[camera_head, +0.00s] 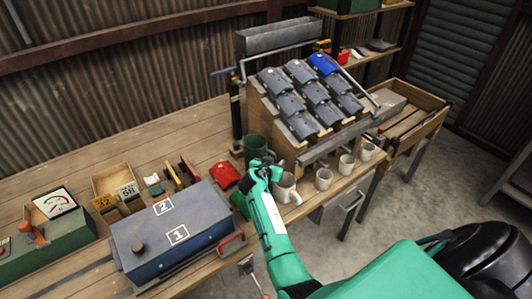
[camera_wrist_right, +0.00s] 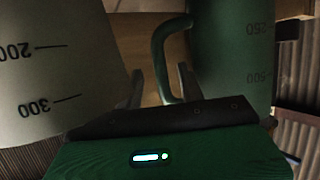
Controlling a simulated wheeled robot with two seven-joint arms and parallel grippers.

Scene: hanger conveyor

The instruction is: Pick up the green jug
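The green jug (camera_head: 255,148) stands on the wooden bench, left of the tile rack, partly hidden by my right gripper (camera_head: 262,168). In the right wrist view the green jug (camera_wrist_right: 232,65) shows dark measuring marks, with its handle (camera_wrist_right: 163,60) to the left. My left gripper is not in view.
Several white mugs (camera_head: 323,179) line the bench edge right of the white jug. The tile rack (camera_head: 305,100) rises behind. A blue box (camera_head: 170,235) with a red handle and a red object (camera_head: 225,175) lie to the left. The back left bench is mostly clear.

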